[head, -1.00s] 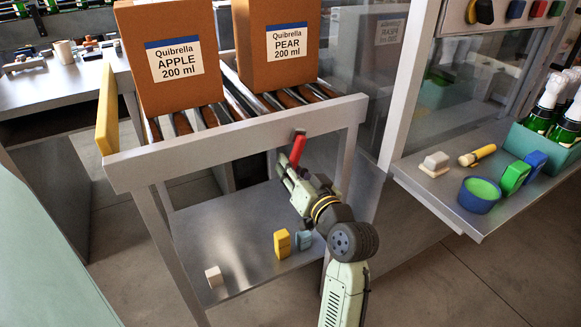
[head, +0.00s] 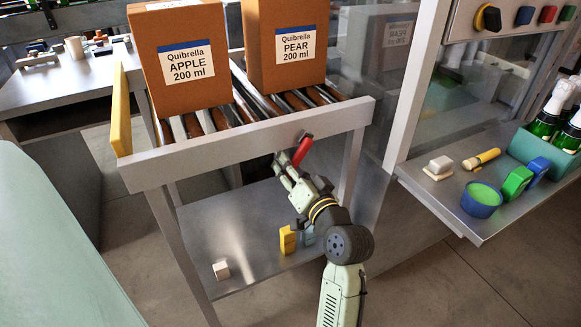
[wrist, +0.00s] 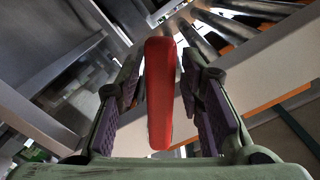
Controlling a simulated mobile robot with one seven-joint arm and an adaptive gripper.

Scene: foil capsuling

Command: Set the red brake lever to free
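The red brake lever (head: 302,149) hangs from a small dark mount on the front rail of the roller conveyor, its lower end leaning left in the head view. In the wrist view the red lever (wrist: 160,95) stands between the two fingers of my gripper (wrist: 161,95). The fingers are apart, with a visible gap on each side of the lever, so they seem not to grip it. In the head view my gripper (head: 285,168) is just below and left of the lever, and its fingertips are partly hard to make out.
Two cartons, APPLE (head: 186,62) and PEAR (head: 290,45), stand on the rollers above. A yellow block (head: 287,240) and a white block (head: 221,270) lie on the lower shelf. A steel counter (head: 440,205) with a blue bowl (head: 481,199) is at right.

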